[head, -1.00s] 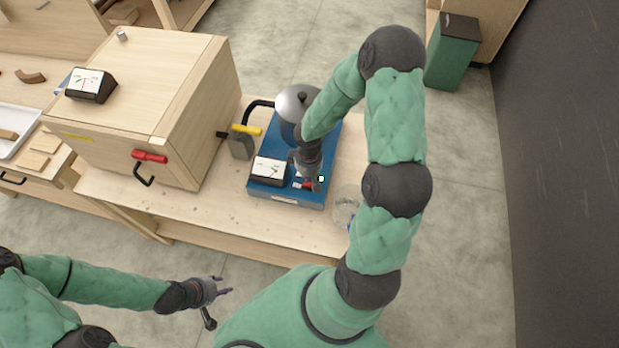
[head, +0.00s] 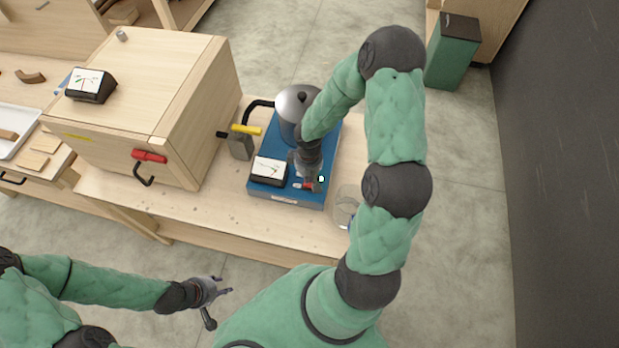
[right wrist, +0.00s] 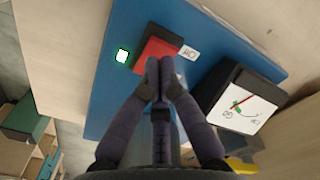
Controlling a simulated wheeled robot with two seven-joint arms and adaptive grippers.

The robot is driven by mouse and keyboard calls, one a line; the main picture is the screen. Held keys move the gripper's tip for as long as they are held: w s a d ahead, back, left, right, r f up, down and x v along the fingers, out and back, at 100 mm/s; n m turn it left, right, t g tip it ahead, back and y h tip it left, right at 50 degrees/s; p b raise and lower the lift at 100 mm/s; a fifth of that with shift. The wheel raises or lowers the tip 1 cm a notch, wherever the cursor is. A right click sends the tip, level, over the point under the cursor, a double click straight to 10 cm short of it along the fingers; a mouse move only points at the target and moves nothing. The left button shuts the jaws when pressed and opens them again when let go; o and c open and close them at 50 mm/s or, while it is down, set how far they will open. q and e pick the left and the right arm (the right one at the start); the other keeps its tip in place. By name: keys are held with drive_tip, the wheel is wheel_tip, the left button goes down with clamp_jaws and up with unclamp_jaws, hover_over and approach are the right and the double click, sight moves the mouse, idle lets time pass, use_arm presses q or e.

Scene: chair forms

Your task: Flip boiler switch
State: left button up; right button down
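The blue boiler base (head: 287,197) stands on the bench, with a silver kettle-like boiler (head: 297,100) on its back part. Its red switch (right wrist: 157,52) sits on the blue top, between a white label (right wrist: 188,53) and a small lit white indicator with a green edge (right wrist: 123,56). My right gripper (right wrist: 160,66) has its fingers together, with the tips at the switch's near edge; they partly hide the switch. Contact is hard to confirm. In the head view the right gripper (head: 309,180) is over the base's front right. My left gripper (head: 222,292) is open and empty, in front of the bench.
A black gauge (head: 268,170) with a white dial sits left of the switch. A grey block with a yellow handle (head: 242,143) and a wooden box (head: 150,100) stand further left. A clear glass vessel (head: 344,205) is right of the base, partly behind my arm.

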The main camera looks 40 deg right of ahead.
sight(309, 184)
drive_tip(key=shift+f+b, duration=1.15)
drive_tip(key=shift+b, duration=0.05)
idle(0.7)
drive_tip(key=shift+r, duration=0.1)
drive_tip(key=shift+r+p, duration=2.65)
drive_tip(key=shift+r, duration=0.85)
drive_tip(key=shift+s+f, duration=0.1)
drive_tip(key=shift+f, duration=0.05)
